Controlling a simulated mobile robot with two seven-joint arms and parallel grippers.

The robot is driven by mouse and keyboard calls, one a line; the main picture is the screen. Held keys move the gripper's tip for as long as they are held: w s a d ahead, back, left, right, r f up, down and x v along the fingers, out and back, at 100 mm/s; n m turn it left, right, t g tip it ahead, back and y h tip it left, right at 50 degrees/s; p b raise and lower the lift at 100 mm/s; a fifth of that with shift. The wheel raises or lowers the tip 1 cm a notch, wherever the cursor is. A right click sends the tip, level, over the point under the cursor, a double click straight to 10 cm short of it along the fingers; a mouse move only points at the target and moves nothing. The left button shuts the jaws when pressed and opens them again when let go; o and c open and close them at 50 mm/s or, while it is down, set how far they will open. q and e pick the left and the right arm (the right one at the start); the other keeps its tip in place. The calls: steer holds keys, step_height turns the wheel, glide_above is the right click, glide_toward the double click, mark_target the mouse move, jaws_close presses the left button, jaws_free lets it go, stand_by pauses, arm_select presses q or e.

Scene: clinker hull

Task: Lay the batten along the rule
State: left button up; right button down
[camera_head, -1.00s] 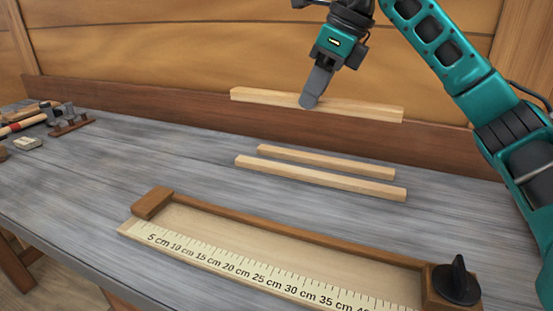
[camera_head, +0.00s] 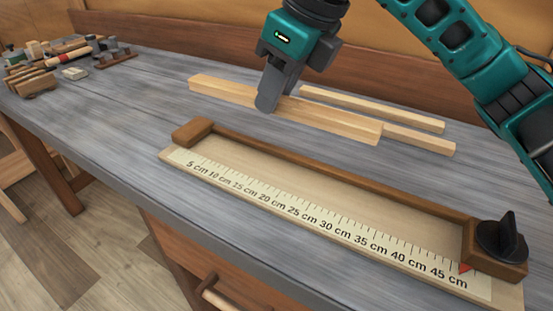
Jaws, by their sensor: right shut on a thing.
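A pale wooden batten (camera_head: 335,119) is held near its middle by my right gripper (camera_head: 267,103), which is shut on it. The batten is roughly parallel to the rule and behind it, and it looks to be above the bench. The rule (camera_head: 312,226) is a cream scale marked 5 to 45 cm on a wooden board with a brown back rail (camera_head: 330,178). A brown end block (camera_head: 192,130) closes its left end. A black knob (camera_head: 500,238) sits on a block at the right end. My left gripper is not in view.
Two more pale battens lie on the bench behind the held one: a far batten (camera_head: 375,107) and a nearer batten (camera_head: 425,141), partly hidden. Tools and wooden pieces (camera_head: 60,55) sit at the far left. The grey bench top (camera_head: 110,100) is clear left of the rule.

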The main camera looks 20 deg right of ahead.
glide_above(269, 169)
steer(key=s+d, duration=0.1)
step_height(269, 169, down, 6)
steer(key=shift+s+f+b, duration=0.1)
steer(key=shift+s+b, duration=0.05)
steer(key=shift+b, duration=0.2)
steer(key=shift+f+b, duration=0.4)
steer(key=shift+f, duration=2.25)
steer(key=shift+f, duration=0.1)
steer(key=c, duration=1.3)
jaws_free()
steer(key=shift+o, duration=0.9)
